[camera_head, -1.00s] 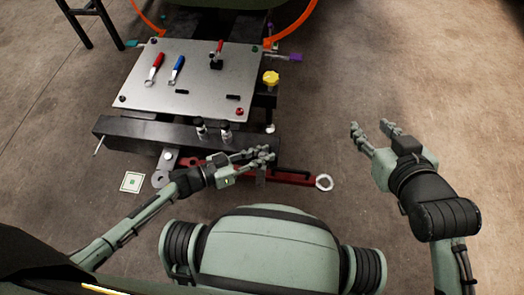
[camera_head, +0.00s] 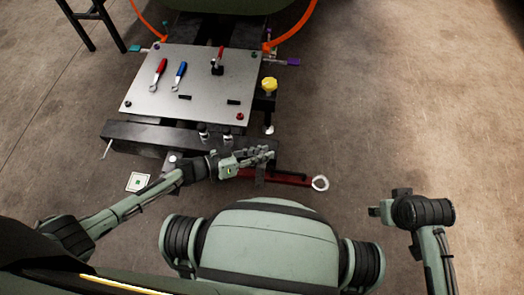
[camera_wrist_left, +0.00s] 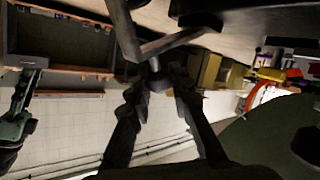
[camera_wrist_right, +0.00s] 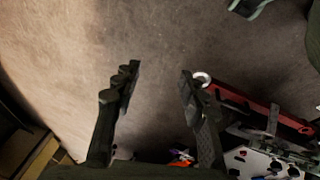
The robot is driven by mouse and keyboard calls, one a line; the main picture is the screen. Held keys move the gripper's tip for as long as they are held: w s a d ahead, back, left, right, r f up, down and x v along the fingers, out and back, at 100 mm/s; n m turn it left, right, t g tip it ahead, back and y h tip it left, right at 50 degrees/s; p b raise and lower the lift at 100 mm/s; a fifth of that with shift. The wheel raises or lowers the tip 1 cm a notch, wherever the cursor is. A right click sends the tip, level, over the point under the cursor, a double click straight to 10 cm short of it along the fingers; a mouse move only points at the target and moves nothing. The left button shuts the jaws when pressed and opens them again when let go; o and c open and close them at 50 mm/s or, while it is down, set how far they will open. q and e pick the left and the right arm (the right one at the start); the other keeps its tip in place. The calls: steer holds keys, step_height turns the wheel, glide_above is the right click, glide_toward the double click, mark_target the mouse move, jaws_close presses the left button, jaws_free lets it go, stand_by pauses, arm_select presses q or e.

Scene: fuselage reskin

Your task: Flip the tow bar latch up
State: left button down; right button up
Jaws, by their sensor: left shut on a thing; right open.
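The red tow bar (camera_head: 290,178) lies low in front of the cart, with a pale ring (camera_head: 320,183) at its right end; it also shows in the right wrist view (camera_wrist_right: 250,103). A dark upright piece (camera_head: 260,176), apparently the latch, crosses the bar below my left gripper (camera_head: 268,153). In the left wrist view my left fingers (camera_wrist_left: 155,78) are closed on a dark part, seemingly that latch; the fingers hide much of it. My right gripper (camera_head: 375,210) is open and empty, right of the ring; its spread fingers show in the right wrist view (camera_wrist_right: 158,78).
A metal plate (camera_head: 205,95) on the cart holds a red-handled tool (camera_head: 159,70) and a blue-handled tool (camera_head: 179,72). A yellow knob (camera_head: 269,84) stands at its right. A dark beam (camera_head: 145,137) runs along the cart's front. The floor at right is clear.

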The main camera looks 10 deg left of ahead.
arm_select(q)
steer(key=shift+w+a+n+g+p, duration=0.15)
steer(key=shift+w+n+g+p, duration=0.2)
steer(key=shift+p, duration=0.4)
arm_select(e)
steer(key=shift+w+a+f, duration=0.1)
steer(key=shift+w+f, duration=0.05)
steer(key=shift+f, duration=2.1)
arm_select(q)
steer(key=c, duration=1.3)
jaws_free()
steer(key=shift+r, duration=0.1)
steer(key=shift+c, duration=0.2)
steer(key=shift+s, duration=0.1)
steer(key=v, duration=1.2)
steer(key=shift+r, duration=0.15)
